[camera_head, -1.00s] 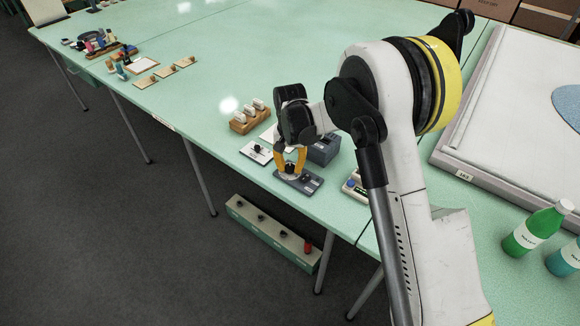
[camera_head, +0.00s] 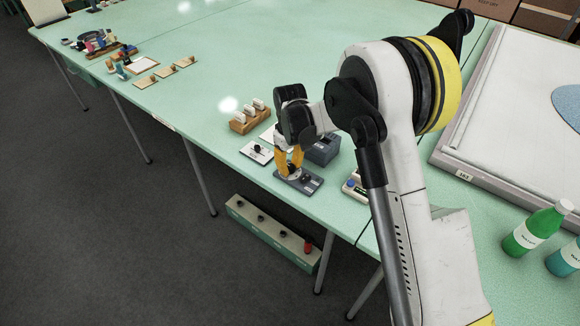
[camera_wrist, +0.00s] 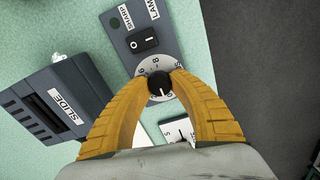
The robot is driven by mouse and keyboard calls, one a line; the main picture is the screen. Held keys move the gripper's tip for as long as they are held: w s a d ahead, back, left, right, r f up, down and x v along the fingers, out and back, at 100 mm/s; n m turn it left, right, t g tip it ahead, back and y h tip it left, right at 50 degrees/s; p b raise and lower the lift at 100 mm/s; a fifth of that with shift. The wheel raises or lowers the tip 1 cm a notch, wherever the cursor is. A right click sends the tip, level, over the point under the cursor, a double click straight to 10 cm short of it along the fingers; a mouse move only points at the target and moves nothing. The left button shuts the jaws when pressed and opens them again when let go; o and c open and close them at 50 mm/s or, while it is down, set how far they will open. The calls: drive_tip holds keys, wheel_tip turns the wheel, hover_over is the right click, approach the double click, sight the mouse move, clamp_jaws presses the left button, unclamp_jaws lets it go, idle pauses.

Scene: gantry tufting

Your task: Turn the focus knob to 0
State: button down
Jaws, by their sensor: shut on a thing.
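The focus knob (camera_wrist: 160,83) is a small round black knob with a white pointer line, on a pale numbered dial (camera_wrist: 152,65). In the wrist view the pointer faces the lower edge of the picture; the dial's lower side is hidden by the knob and fingers. The dial is on a dark grey panel (camera_wrist: 160,22) with a black rocker switch (camera_wrist: 143,40) and labels reading LAMP and SHARP. My gripper (camera_wrist: 162,78) is shut on the knob, one orange finger on each side. In the head view my gripper (camera_head: 289,172) comes down onto the panel (camera_head: 312,187).
A dark box labelled SLIDE (camera_wrist: 40,100) stands close on the left in the wrist view. A white card with a dial (camera_head: 256,152) and a wooden rack (camera_head: 243,125) are nearby on the green table (camera_head: 200,60). The table's front edge is close to the panel.

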sight(290, 166)
drive_tip(key=shift+n, duration=1)
drive_tip(key=c, duration=1.4)
unclamp_jaws()
wheel_tip(290, 166, up, 12)
